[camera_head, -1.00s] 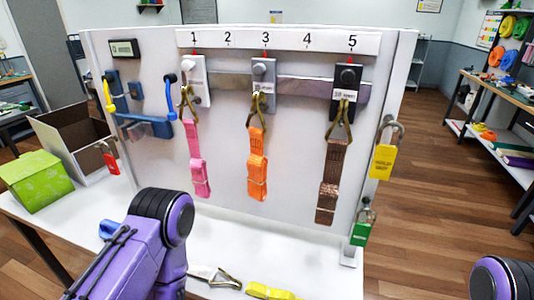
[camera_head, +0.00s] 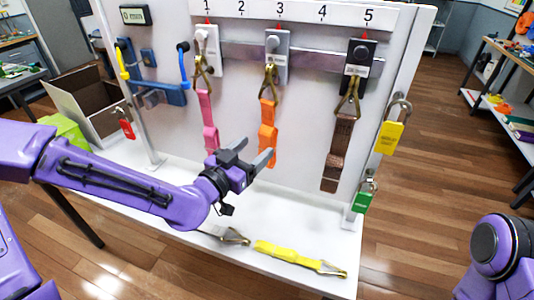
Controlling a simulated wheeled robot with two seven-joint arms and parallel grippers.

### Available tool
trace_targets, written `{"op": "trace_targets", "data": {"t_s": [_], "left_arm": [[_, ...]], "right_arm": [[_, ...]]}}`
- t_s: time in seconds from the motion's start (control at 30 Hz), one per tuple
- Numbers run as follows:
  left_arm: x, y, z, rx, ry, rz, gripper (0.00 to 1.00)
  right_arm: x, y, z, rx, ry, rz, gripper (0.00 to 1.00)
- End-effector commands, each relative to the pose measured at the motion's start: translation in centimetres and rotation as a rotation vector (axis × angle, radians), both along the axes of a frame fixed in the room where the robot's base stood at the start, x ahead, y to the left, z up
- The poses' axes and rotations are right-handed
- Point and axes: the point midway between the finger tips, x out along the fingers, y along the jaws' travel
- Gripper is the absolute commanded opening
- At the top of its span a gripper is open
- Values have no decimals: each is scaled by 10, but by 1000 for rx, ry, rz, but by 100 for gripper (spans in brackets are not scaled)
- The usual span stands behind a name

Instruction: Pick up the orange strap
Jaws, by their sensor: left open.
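The orange strap (camera_head: 267,120) hangs by a metal hook from the grey holder (camera_head: 276,55) under number 3 on the white board. Its lower end hangs free in front of the board. I cannot tell whether a finger touches the strap. Nothing shows between the fingers. Of my right arm only a purple part shows at the lower right; its gripper is out of view.
A pink strap (camera_head: 207,122) hangs left under number 1, and a brown strap (camera_head: 339,150) right under number 5. A yellow strap (camera_head: 290,256) lies on the white table. Yellow (camera_head: 390,136) and green (camera_head: 363,198) padlocks hang at the board's right edge. An open box (camera_head: 82,103) stands left.

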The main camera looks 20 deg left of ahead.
Motion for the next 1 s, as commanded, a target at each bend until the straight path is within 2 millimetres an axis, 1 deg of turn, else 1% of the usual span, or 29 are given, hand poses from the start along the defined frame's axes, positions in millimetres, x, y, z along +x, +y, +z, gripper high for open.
{"op": "trace_targets", "data": {"t_s": [0.03, 0.13, 0.27, 0.4, 0.5, 0.6, 0.77, 0.87, 0.9, 0.97, 1.0], "left_arm": [[5, -2, -7, 2, -4, -1, 67], [11, -4, -2, -2, 1, -1, 67], [23, -7, 5, -2, 6, -2, 67], [46, -12, 7, -2, 7, -1, 67], [58, -16, 6, -2, 6, -2, 67], [63, -17, 4, -3, 4, -2, 67], [63, -18, 4, -3, 3, -2, 67], [62, -17, 4, -3, 3, -2, 38], [62, -17, 4, -3, 3, -2, 25], [62, -17, 4, -3, 3, -2, 5], [62, -17, 4, -3, 3, -2, 5]], "right_arm": [[0, 0, -15, 0, 0, 0, 67], [0, 0, -19, 0, 0, 0, 67], [0, 0, -9, -1, -1, 0, 67], [0, 0, 5, -1, -1, 0, 67], [0, 0, 7, -1, -1, 0, 67], [0, 0, 7, -1, -1, 0, 67], [0, 0, 6, -1, -1, 0, 67], [0, 0, 6, 0, 0, 0, 67], [0, 0, 6, 0, 0, 0, 67], [0, 0, 6, 0, 0, 0, 67], [0, 0, 6, 0, 0, 0, 67]]}}
